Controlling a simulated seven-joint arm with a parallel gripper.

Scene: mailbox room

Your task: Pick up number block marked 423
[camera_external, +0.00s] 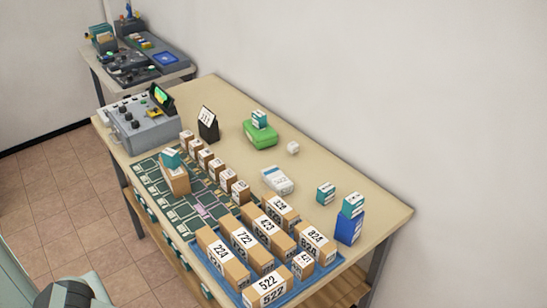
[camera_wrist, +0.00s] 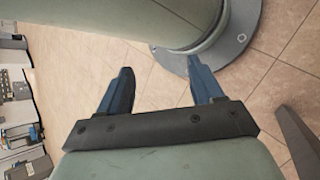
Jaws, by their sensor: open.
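The block marked 423 (camera_external: 267,228) is a brown box with a white, black-numbered label on top. It sits in the blue tray (camera_external: 232,290) at the front of the table, between the blocks marked 732 (camera_external: 244,243) and 324 (camera_external: 281,209). My gripper (camera_wrist: 160,86) is open and empty in the wrist view, with dark blue fingers spread above the tiled floor. It is away from the blocks. In the external view only a pale part of my arm shows at the lower left, and the fingers are not visible there.
Blocks marked 224 (camera_external: 222,256), 522 (camera_external: 265,289) and 824 (camera_external: 314,238) crowd the tray. A blue box (camera_external: 349,228) stands to its right. A row of small brown blocks (camera_external: 206,157) stands behind.

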